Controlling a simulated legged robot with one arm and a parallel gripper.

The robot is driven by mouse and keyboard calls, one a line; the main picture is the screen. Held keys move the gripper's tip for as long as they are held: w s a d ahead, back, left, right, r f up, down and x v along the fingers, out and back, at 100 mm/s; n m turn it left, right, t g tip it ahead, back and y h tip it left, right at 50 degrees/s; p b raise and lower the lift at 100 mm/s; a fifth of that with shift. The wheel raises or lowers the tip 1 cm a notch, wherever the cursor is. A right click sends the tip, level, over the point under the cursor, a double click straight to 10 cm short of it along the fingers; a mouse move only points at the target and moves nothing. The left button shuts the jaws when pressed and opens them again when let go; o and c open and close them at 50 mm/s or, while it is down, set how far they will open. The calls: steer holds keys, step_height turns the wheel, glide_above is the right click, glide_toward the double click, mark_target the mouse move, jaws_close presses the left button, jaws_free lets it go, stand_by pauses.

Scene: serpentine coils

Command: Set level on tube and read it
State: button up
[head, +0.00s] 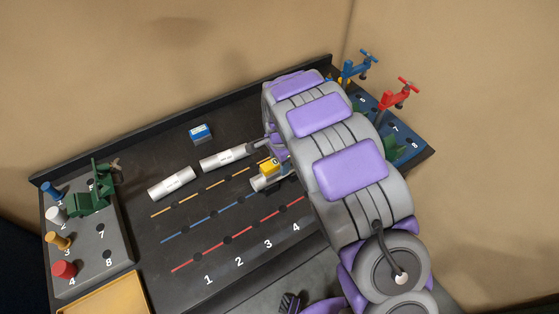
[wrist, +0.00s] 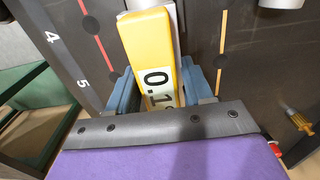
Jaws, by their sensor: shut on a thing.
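The yellow level (wrist: 150,45) is between the two blue-grey fingers of my gripper (wrist: 160,82), which is shut on it. Its display face shows "0.1" and a further digit partly hidden by the gripper's front edge. In the head view the yellow level (head: 270,165) sits over a short white tube (head: 262,183), lying along the tube; I cannot tell whether they touch fully. In the wrist view a pale strip behind the level (wrist: 178,18) looks like that tube. My arm hides the right side of the tube in the head view.
Two more white tubes (head: 171,183) (head: 227,158) lie along the black board's back. A blue box (head: 201,132) stands behind them. A grey peg block (head: 100,240) is at left; red (head: 398,93) and blue (head: 358,66) clamps are at right. Dotted lines cross the open board.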

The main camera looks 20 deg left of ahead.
steer(key=shift+a+f, duration=0.1)
steer(key=shift+f, duration=0.1)
steer(key=o, duration=1.2)
steer(key=shift+o, duration=0.2)
step_height(320, 180, up, 17)
steer(key=p, duration=0.2)
steer(key=s+d+r+n, duration=0.1)
steer(key=s+d+r, duration=0.15)
steer(key=d, duration=0.35)
steer(key=s+d+r, duration=0.1)
steer(key=d+r, duration=0.2)
steer(key=d, duration=0.3)
steer(key=s+d+r+n+b, duration=0.1)
steer(key=s+d+r+n, duration=0.15)
steer(key=s+d, duration=0.7)
steer(key=s+d+f+n+g, duration=0.1)
steer(key=s+d, duration=0.3)
steer(key=s, duration=0.6)
steer(key=s+d+f+n+b, duration=0.1)
steer(key=s+d+n, duration=0.2)
steer(key=s, duration=0.7)
steer(key=shift+s+d+f+n+g, duration=0.2)
steer(key=shift+d+f+n+g, duration=0.15)
steer(key=shift+d, duration=0.85)
